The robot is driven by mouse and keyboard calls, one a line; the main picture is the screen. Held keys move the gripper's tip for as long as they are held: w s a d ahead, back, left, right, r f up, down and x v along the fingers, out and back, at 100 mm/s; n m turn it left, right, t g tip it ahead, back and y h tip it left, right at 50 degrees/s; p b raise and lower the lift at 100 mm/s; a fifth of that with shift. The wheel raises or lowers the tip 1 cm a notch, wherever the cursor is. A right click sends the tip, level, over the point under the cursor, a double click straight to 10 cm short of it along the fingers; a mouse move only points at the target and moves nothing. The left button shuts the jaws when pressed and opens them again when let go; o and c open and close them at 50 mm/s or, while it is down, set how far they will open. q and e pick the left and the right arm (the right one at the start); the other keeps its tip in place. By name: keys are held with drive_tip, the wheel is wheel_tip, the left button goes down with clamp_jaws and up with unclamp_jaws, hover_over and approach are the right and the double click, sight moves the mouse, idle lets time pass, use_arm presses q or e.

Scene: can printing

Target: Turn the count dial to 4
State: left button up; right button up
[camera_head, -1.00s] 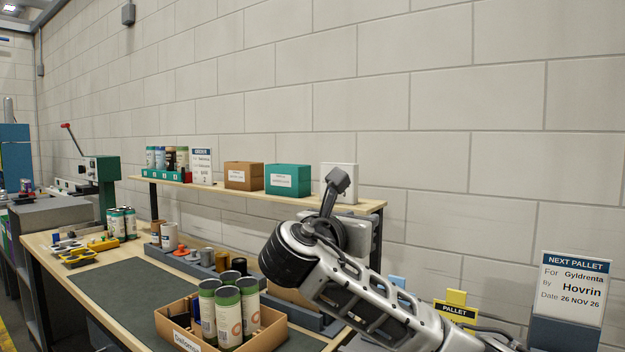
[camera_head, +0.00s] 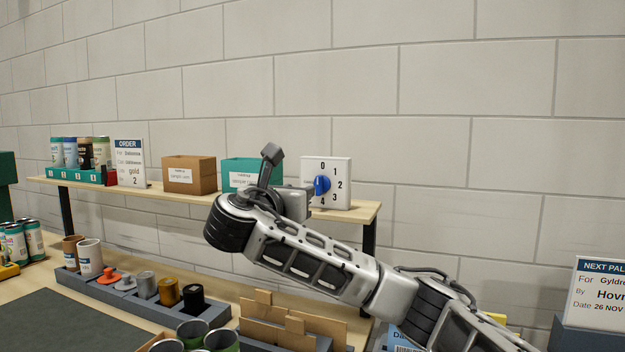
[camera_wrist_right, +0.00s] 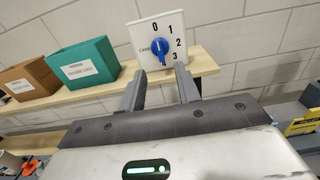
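The count dial is a white panel (camera_head: 340,178) with numbers 0 to 4 and a blue knob (camera_head: 322,186), standing on the wooden shelf. The right wrist view shows the panel (camera_wrist_right: 176,28) and knob (camera_wrist_right: 159,49) face on. The knob's pale mark seems to point down toward the 4, but it is small. My right gripper (camera_wrist_right: 159,70) is open and empty. Its two fingers are apart, with the knob showing beyond and between their tips. In the head view my right arm hides part of the dial's left side. My left gripper is not in view.
A teal box (camera_head: 238,172) and a brown box (camera_head: 189,175) stand left of the dial on the shelf (camera_head: 366,211). An order card (camera_head: 130,163) and several cans are farther left. A grey rack (camera_head: 125,297) and open cans sit on the bench below.

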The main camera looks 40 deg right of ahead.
sight(317, 181)
drive_tip(key=p+x, duration=0.2)
drive_tip(key=x, duration=0.9)
drive_tip(key=shift+w, duration=0.15)
clamp_jaws()
